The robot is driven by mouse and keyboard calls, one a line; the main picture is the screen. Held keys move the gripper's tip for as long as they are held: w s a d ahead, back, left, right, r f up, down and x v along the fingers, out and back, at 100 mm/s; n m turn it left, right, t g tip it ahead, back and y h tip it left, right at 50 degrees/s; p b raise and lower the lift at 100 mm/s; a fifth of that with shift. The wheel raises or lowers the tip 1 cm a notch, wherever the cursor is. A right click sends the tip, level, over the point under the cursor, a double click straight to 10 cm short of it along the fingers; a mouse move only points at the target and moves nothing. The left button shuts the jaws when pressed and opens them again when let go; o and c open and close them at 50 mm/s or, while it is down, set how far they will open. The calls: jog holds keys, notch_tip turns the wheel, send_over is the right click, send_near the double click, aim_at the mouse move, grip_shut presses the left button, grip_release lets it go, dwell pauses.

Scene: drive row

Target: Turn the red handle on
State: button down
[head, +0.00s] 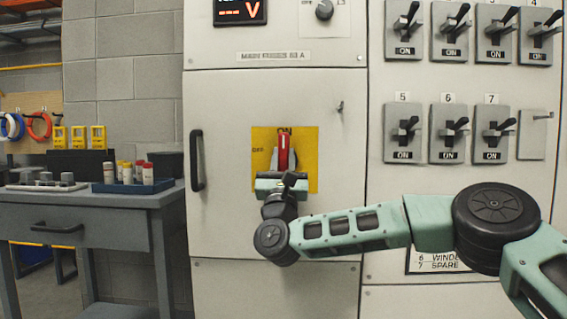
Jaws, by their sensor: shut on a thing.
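The red handle (283,153) stands upright on a yellow plate (307,148) on the middle cabinet door. My wrist covers the bottom of the plate, and the fingertips are hard to make out.
A black door pull (197,160) is left of the plate. Black switches (405,130) marked ON fill the right panel. A grey workbench (95,197) with a blue tray of small containers (132,187) stands at the left.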

jog(key=shift+w+d+f, duration=0.25)
jog(key=shift+f, duration=0.15)
jog(key=c, duration=1.2)
grip_release()
jog(key=shift+a+r, duration=0.1)
jog(key=shift+a, duration=0.05)
jog(key=v, duration=1.7)
jog(key=shift+s, duration=0.2)
